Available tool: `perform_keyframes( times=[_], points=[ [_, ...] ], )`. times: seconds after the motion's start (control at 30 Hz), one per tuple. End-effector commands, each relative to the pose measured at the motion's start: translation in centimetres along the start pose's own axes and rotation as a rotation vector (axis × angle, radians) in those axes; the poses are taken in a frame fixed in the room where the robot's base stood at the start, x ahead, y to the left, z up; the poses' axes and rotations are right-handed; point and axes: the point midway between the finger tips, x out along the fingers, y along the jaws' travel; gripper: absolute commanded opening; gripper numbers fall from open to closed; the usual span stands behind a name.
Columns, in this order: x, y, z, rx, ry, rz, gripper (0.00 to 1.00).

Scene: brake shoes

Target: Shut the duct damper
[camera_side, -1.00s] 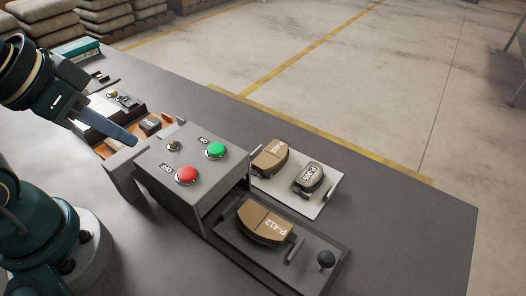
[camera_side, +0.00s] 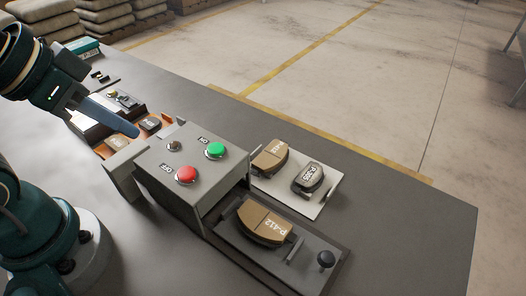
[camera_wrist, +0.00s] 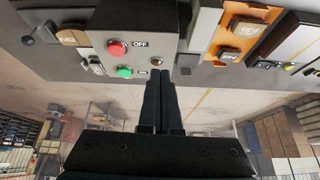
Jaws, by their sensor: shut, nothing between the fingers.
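My gripper (camera_side: 134,131) is shut and empty, its dark fingers together and pointing down to the right. In the side view its tips are near the left end of a grey control box (camera_side: 200,172). In the wrist view the closed fingers (camera_wrist: 160,85) overlap the box's near edge. A grey plate (camera_side: 122,165) stands at the box's left end; it also shows in the wrist view (camera_wrist: 204,28). It may be the duct damper, but I cannot tell for sure. I cannot tell whether the fingers touch anything.
The box top has a red OFF button (camera_side: 187,174), a green button (camera_side: 215,150) and a small round metal fitting (camera_side: 173,146). Brake shoes (camera_side: 262,220) lie on trays to the right. An orange tray (camera_wrist: 228,40) holds more parts. The table's far right is clear.

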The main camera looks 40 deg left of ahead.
Motion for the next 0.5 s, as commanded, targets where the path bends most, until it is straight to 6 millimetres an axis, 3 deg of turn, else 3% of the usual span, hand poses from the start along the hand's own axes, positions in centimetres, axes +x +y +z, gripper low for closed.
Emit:
perform_keyframes(
  times=[0.23, 0.5],
  points=[
    [-0.5, -1.0, -6.4, 0.046, -0.002, 0.000, 0.00],
    [2.9, -4.2, -12.5, 0.028, -0.077, -0.003, 0.00]
  ],
)
